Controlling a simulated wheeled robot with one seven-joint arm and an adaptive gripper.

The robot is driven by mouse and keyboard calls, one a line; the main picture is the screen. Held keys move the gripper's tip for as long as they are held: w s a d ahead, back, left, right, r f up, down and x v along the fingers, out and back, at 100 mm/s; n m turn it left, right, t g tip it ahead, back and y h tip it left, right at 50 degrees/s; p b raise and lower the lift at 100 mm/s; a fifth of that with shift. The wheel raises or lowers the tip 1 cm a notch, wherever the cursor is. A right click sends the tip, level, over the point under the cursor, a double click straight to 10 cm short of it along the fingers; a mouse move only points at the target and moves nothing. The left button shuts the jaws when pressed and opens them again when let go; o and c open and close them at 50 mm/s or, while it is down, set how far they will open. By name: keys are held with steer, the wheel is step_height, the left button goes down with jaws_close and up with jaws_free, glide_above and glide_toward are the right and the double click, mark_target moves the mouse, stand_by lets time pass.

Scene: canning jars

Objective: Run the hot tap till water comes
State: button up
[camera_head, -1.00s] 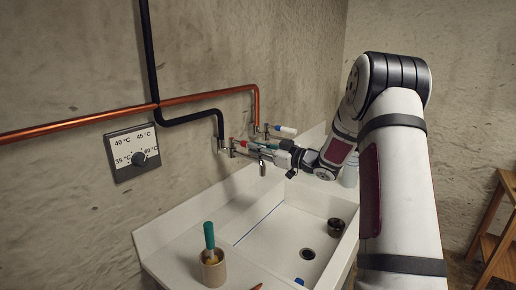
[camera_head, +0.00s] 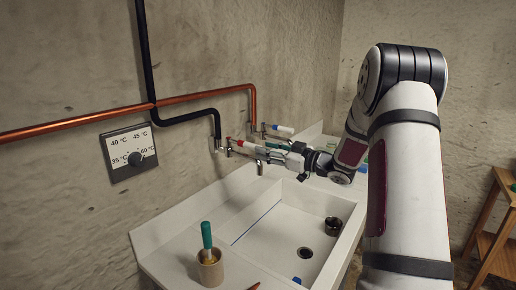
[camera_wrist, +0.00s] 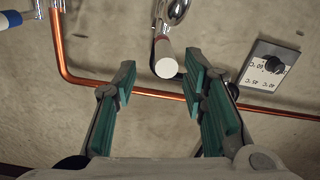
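A tap lever with a red band and a white end (camera_head: 251,149) sticks out from the wall where the black pipe ends. A second lever, blue and white (camera_head: 283,130), is behind it by the copper pipe; it also shows at the upper left of the wrist view (camera_wrist: 10,19). My gripper (camera_wrist: 161,82) is open and empty, with the white end of the red-banded lever (camera_wrist: 169,60) ahead of and between its green-padded fingers. They look apart from it. The spout (camera_head: 261,168) hangs over the white sink (camera_head: 268,240). I see no water stream.
A dial plate (camera_head: 130,152) with temperature marks is on the wall at left. A cup (camera_head: 211,271) with a green-handled tool (camera_head: 207,235) stands on the sink's near ledge. A dark jar (camera_head: 333,226) sits in the basin near the drain (camera_head: 305,253). A wooden shelf (camera_head: 485,243) is at right.

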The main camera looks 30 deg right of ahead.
steer(key=v, duration=0.7)
stand_by(0.4)
steer(key=w+a+r+m+h, duration=0.2)
steer(key=w+a+r+h, duration=0.2)
steer(key=r+h, duration=0.3)
steer(key=s+a+r+m+g+h, duration=0.3)
steer(key=s+a+r, duration=0.1)
steer(key=s+a+f+g+y, duration=0.1)
steer(key=s+a+f+g, duration=0.1)
steer(key=s+a, duration=0.4)
steer(key=s+a+f+m+g+y, duration=0.1)
steer(key=s+a+f+g, duration=0.2)
steer(key=s+a, duration=0.4)
steer(key=s+a+f+g+y, duration=0.1)
steer(key=s+a, duration=0.6)
steer(key=s, duration=0.9)
steer(key=shift+s+a+f+m+g, duration=0.15)
steer(key=shift+s+f+m+g, duration=0.4)
steer(key=shift+g, duration=0.55)
steer(key=shift+w+f, duration=0.1)
steer(key=shift+w, duration=0.1)
